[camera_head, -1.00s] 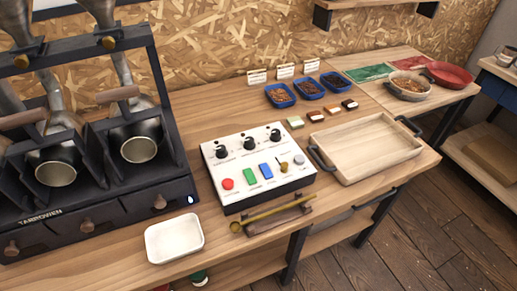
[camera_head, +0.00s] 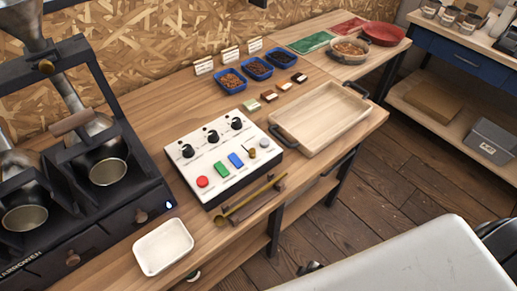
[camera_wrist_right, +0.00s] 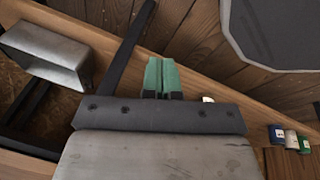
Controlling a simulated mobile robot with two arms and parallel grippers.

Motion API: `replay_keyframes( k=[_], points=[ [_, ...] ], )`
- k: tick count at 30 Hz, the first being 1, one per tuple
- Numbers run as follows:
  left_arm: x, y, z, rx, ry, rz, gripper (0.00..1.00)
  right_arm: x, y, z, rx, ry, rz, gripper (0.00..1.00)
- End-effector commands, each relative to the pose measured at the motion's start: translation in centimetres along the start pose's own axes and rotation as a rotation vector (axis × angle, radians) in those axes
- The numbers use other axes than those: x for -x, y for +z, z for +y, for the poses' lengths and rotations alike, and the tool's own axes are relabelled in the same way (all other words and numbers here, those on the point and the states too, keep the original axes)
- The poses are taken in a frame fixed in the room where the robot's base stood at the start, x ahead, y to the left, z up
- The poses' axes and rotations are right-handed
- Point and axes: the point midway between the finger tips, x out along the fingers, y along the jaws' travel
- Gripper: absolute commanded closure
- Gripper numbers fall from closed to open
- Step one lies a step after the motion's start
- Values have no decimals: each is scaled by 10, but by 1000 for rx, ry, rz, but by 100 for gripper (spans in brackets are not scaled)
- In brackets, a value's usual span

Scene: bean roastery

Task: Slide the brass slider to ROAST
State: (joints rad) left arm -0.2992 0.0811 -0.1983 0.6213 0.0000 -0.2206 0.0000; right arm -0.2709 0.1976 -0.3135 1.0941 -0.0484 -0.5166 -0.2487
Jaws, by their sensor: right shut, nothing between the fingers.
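The white control panel (camera_head: 188,151) sits on the wooden counter, right of the dark roaster. Its brass slider (camera_head: 250,153) is a small upright brass piece at the panel's right, between the blue switch (camera_head: 235,160) and the grey button (camera_head: 265,143). The slider's label is too small to read. My right gripper shows only in the right wrist view (camera_wrist_right: 161,76), with its green fingers shut and empty, away from the panel. The panel is not in that view. My left gripper is in neither view.
A brass scoop (camera_head: 250,199) lies on a wooden rest along the panel's front edge. A wooden tray (camera_head: 321,119) stands right of the panel, and a white dish (camera_head: 163,247) is at its front left. Blue bean trays (camera_head: 257,67) stand behind.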

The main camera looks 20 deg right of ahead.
Motion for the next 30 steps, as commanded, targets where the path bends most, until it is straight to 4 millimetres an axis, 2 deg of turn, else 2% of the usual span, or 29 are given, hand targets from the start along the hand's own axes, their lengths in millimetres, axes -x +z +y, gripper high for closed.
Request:
replay_keyframes(
  k=[1, 3, 6, 9, 13, 14, 18, 21, 24, 27, 30],
  points=[
    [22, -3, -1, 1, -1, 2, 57, 38, -36, 23, 92, 32, 40, 100],
    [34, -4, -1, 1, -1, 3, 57, 74, -75, 42, 217, 69, 75, 100],
    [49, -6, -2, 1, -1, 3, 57, 128, -121, 62, 372, 122, 118, 100],
    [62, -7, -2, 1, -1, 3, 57, 181, -157, 72, 503, 170, 152, 100],
    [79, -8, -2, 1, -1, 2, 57, 251, -192, 80, 665, 234, 190, 100],
    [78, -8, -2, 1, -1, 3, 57, 251, -200, 87, 797, 279, 192, 100],
    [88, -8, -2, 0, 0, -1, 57, 285, -229, 102, 1326, 462, 185, 100],
    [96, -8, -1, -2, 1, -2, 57, 309, -240, 110, 1698, 594, 139, 100],
    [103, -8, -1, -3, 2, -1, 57, 329, -244, 118, 2035, 712, 60, 100],
    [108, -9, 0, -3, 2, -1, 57, 343, -242, 122, 2293, 796, -19, 100],
    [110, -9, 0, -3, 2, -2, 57, 350, -239, 126, 2448, 843, -79, 100]
  ],
)
